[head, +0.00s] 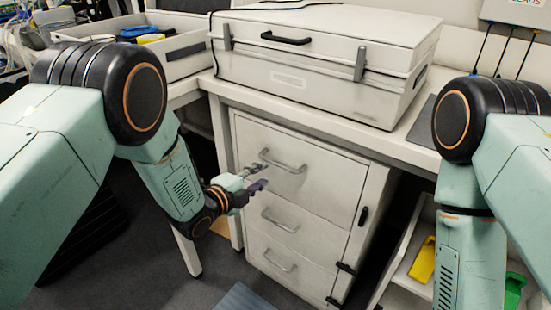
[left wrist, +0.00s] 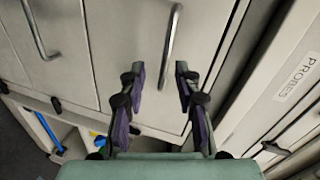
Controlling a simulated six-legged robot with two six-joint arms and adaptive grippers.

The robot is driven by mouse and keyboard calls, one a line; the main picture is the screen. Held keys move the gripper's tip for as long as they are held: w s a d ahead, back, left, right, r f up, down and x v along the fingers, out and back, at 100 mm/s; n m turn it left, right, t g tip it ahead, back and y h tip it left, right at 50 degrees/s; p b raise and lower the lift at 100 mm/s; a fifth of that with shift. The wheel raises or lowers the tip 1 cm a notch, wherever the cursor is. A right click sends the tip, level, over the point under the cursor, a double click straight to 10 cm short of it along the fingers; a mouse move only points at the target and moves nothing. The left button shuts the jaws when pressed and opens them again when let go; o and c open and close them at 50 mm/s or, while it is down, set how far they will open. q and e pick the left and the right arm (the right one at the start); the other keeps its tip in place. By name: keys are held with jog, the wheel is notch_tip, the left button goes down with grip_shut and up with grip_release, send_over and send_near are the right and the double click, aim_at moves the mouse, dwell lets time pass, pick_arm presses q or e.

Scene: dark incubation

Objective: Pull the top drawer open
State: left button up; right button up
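The white drawer cabinet (head: 310,185) stands under the bench with its drawers stacked. The top drawer (head: 325,170) looks shut, its metal bar handle (head: 285,167) across its front. My left gripper (head: 262,176) is at the left part of this handle, fingers pointing at the drawer front. In the left wrist view my left gripper (left wrist: 160,75) is open, its purple-padded fingers apart. The top handle (left wrist: 171,45) shows ahead, between the lines of the fingers and nearer the right one. I cannot tell if they touch. My right gripper is out of view.
A large white case (head: 320,65) sits on the bench above the cabinet. The middle handle (head: 280,220) and bottom handle (head: 280,261) lie below. A low shelf with a yellow item (head: 422,262) is to the right. Floor is free in front.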

aim_at(277, 165)
pick_arm(q)
jog(key=w+d, duration=0.1)
jog(key=w+d+m+b, duration=0.1)
jog(key=w+d, duration=0.1)
jog(key=w+d+m+b, duration=0.1)
jog(key=w, duration=0.1)
jog(key=shift+w+d+f, duration=0.1)
jog(key=shift+d+f, duration=0.15)
jog(key=shift+d, duration=0.15)
jog(key=shift+w+d+f, duration=0.2)
jog(key=shift+w+f, duration=0.05)
jog(key=shift+w, duration=0.2)
jog(key=shift+s+r, duration=0.15)
jog(key=shift+c, duration=1.1)
grip_shut()
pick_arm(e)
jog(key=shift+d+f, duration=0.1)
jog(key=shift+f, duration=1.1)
